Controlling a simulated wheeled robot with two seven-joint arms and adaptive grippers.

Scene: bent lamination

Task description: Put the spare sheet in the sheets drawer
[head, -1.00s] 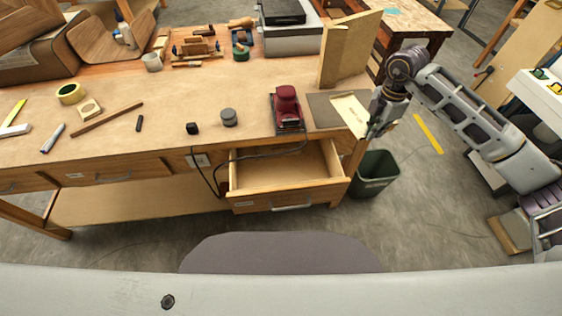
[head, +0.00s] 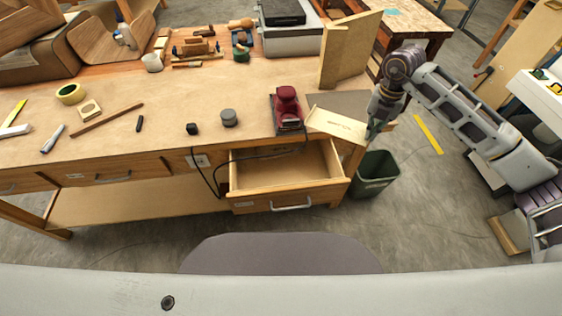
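The spare sheet (head: 336,125) is a pale cream rectangle with small dark marks on it. It is tilted over the right front corner of the bench, above the back right of the open drawer. My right gripper (head: 374,130) is at the sheet's right end and appears shut on it; the fingertips are small and partly hidden. The sheets drawer (head: 283,190) is pulled out under the bench's right end and its visible inside looks empty. My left gripper is out of view.
A red sander (head: 287,108) stands behind the drawer, its black cable hanging in front of the bench. A grey sheet or pad (head: 352,103) lies at the bench's right end by an upright wooden piece (head: 345,52). A green bin (head: 374,175) stands right of the drawer.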

